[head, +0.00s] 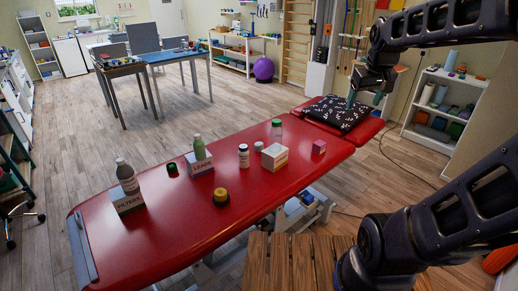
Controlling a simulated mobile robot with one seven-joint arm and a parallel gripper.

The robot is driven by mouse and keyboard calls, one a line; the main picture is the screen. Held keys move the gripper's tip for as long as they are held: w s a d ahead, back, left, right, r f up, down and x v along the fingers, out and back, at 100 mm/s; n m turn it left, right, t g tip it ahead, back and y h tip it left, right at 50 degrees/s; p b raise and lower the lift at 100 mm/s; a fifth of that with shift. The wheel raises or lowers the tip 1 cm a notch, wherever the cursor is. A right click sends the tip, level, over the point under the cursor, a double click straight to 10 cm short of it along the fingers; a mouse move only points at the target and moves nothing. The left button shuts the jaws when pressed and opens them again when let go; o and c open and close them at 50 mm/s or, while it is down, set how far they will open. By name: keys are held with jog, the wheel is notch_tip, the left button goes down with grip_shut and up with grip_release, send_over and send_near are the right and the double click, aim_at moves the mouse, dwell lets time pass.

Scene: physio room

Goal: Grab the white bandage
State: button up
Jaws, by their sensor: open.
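A small white round item (259,146), which looks like the white bandage roll, stands on the red treatment table (150,235). It is just behind and left of a white box (274,157) and right of a small white labelled bottle (244,156). My gripper (352,99) is up and to the right, over the dark patterned cushion (335,114) at the far end of the table. It is open and well apart from the white item. The fingertips are small and hard to make out.
A bottle (277,130) stands behind the white item and a pink cube (319,147) to its right. Bottles stand on the FILTERS box (127,202) and LEADS box (200,167). A yellow-topped dark item (221,196) sits nearer. The table's near left is clear.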

jog(key=w+a+n+g, duration=0.1)
jog(key=w+a+n, duration=0.15)
jog(key=w, duration=0.55)
jog(key=w+a+n, duration=0.2)
jog(key=w+a, duration=0.2)
jog(key=w, duration=0.5)
jog(key=n+g, duration=0.3)
jog(key=n, duration=0.9)
send_over(259, 144)
notch_tip(259, 144, down, 39)
jog(key=shift+a+f+m, duration=0.1)
jog(key=shift+f+m, duration=0.15)
jog(key=shift+f, duration=0.15)
jog(key=shift+w+f, duration=0.15)
jog(key=shift+f, duration=5.05)
jog(key=c, duration=1.1)
jog(key=shift+r, duration=0.1)
